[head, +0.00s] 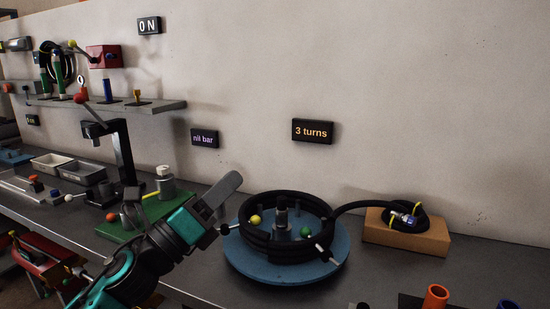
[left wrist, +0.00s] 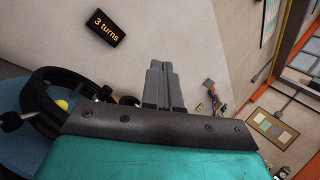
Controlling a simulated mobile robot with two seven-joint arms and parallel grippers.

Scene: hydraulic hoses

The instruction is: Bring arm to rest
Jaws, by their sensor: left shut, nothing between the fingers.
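My left gripper (head: 222,190) is the teal arm's end in the head view, raised in front of the bench, just left of the coiled hose. Its grey fingers are together and empty. In the left wrist view the fingers (left wrist: 161,84) are also together, with the wall behind them. The black hose (head: 262,246) lies coiled on a blue round base (head: 243,268), and one end runs right to a tan block (head: 380,234). Part of the coil (left wrist: 40,95) shows in the left wrist view. My right gripper is in neither view.
A "3 turns" sign (head: 313,131) and a "nil bar" sign (head: 205,138) hang on the wall. A green plate (head: 128,228) and a black stand (head: 126,155) are left of the arm. A shelf (head: 150,107) holds small fittings. An orange cup (head: 436,297) stands at front right.

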